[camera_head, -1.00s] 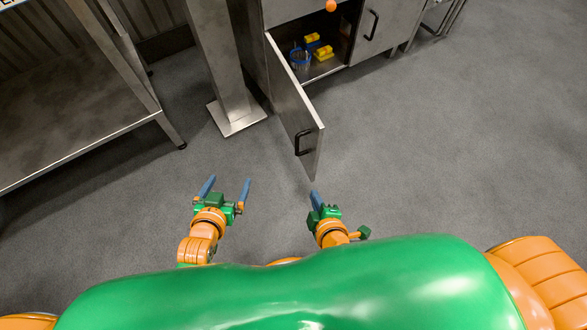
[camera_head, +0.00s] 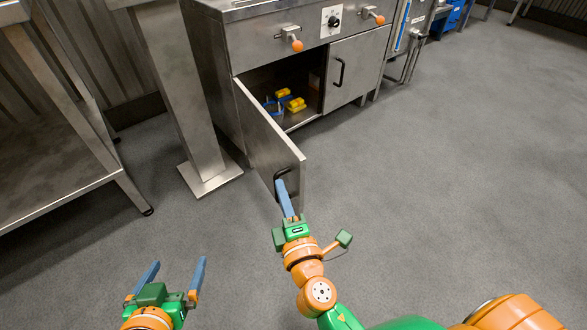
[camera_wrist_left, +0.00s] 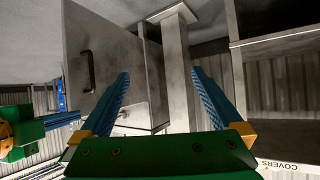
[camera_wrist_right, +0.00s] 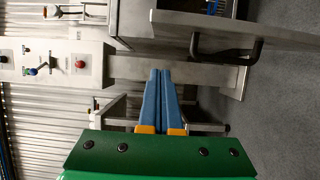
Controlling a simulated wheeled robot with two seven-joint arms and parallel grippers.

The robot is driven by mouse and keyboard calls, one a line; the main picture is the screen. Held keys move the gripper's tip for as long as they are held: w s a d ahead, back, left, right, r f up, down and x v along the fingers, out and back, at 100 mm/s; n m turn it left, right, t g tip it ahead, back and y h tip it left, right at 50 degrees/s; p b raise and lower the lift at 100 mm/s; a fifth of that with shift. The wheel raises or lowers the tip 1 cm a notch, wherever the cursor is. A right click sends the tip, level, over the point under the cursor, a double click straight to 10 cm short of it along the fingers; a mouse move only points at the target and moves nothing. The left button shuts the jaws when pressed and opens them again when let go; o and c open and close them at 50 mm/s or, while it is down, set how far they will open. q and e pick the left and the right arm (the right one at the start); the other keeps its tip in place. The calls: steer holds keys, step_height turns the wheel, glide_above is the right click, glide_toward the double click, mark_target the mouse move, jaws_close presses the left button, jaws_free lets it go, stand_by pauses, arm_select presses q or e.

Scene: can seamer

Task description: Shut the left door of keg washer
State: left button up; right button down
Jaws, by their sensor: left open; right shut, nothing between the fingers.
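The keg washer (camera_head: 265,45) is a steel cabinet at the top middle of the head view. Its left door (camera_head: 262,140) stands wide open, swung out towards me, with a dark handle (camera_head: 281,174) near its free edge. My right gripper (camera_head: 284,195) is shut and empty, its fingertips overlapping the handle area in the head view. In the right wrist view the handle (camera_wrist_right: 240,52) lies right of the fingers, apart from them. My left gripper (camera_head: 176,264) is open and empty at the lower left. The left wrist view shows the door (camera_wrist_left: 108,60) ahead and left.
The right door (camera_head: 352,70) is closed. Yellow and blue items (camera_head: 293,104) lie inside the open compartment. A steel post with a square foot (camera_head: 210,173) stands left of the door. A steel table (camera_head: 60,195) is at far left. The floor at right is clear.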

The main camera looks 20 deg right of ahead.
mark_target(294, 172)
arm_select(q)
steer(key=s+a+f+g+y, duration=0.1)
steer(key=s+f+g, duration=0.3)
steer(key=s+f, duration=0.1)
steer(key=shift+s+a+p, duration=0.35)
steer(key=shift+a+p, duration=0.05)
steer(key=shift+p, duration=0.05)
arm_select(e)
steer(key=shift+w+d, duration=2.1)
steer(key=shift+w, duration=0.2)
